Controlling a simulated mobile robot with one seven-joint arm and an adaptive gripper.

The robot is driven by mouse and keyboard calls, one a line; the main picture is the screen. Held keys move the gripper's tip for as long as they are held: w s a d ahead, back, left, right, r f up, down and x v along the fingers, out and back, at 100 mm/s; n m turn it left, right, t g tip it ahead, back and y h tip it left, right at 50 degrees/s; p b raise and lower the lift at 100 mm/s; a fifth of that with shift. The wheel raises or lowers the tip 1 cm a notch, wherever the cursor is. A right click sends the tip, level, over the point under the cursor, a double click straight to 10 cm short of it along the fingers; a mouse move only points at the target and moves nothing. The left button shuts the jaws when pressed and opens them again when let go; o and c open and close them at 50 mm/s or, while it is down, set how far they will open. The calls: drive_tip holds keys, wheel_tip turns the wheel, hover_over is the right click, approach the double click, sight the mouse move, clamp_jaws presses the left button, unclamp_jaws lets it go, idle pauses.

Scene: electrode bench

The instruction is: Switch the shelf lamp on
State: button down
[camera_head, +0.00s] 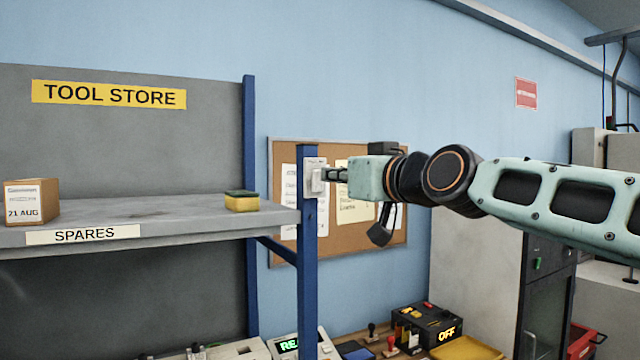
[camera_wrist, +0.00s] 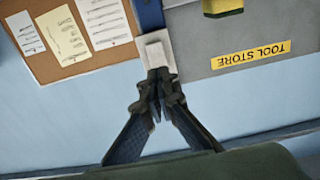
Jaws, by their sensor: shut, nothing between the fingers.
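A white rocker switch (camera_head: 314,178) is mounted on the blue front post of the shelf. My gripper (camera_head: 330,174) is shut and empty, its fingertips at the right side of the switch. In the wrist view the white switch (camera_wrist: 156,48) lies just beyond my shut fingertips (camera_wrist: 158,76); whether they touch it I cannot tell. The fingertips hide its lower part there. No lamp itself can be made out in either view.
The grey shelf (camera_head: 180,213) holds a cardboard box (camera_head: 32,202) and a yellow sponge (camera_head: 241,201). A cork board (camera_head: 283,155) with papers hangs behind my gripper. Below, a bench carries a black box (camera_head: 428,322) reading OFF and a yellow tray (camera_head: 466,350).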

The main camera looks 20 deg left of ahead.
drive_tip(key=shift+p+x, duration=1.05)
drive_tip(key=shift+x, duration=0.3)
idle(0.3)
drive_tip(key=b+v, duration=0.6)
drive_tip(key=v, duration=0.2)
idle(0.5)
idle(0.4)
